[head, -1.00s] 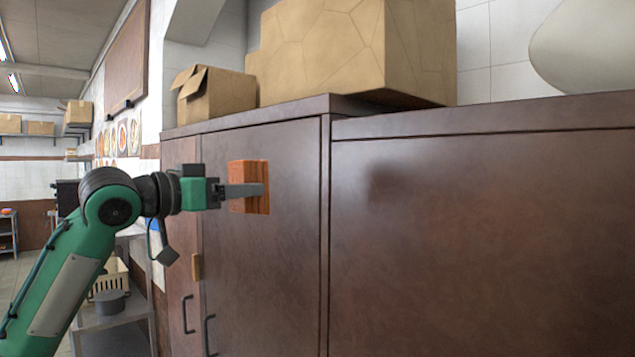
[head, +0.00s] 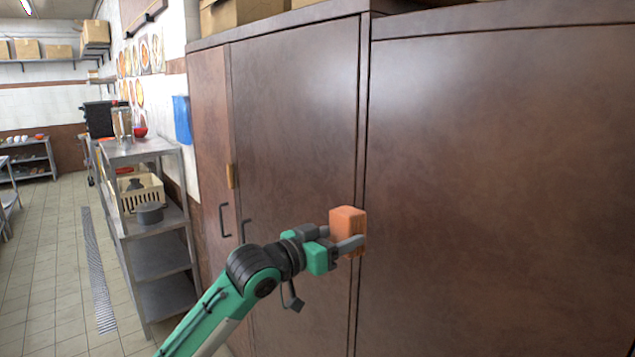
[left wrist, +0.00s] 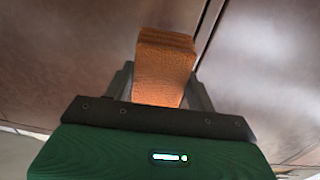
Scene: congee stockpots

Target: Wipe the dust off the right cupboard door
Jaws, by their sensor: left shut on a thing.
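An orange-brown block, sponge-like (head: 348,228), is held in my left gripper (head: 345,243), in front of the brown cupboard. The same block (left wrist: 163,65) shows between the two fingers in the left wrist view. It is close to the right edge of the right cupboard door (head: 295,130), near the vertical seam; I cannot tell whether it touches the surface. The right door has a dark handle (head: 245,230). The left door (head: 208,140) is narrow in this view, with its own handle (head: 224,219). Dust is hard to make out on the dark, blotchy surface. My right gripper is not in view.
A plain brown panel (head: 500,190) continues right of the seam. Cardboard boxes (head: 240,12) sit on top of the cupboard. A metal shelf rack (head: 160,255) with a crate (head: 140,190) and a pot (head: 149,213) stands at left. Tiled floor (head: 55,260) is open farther left.

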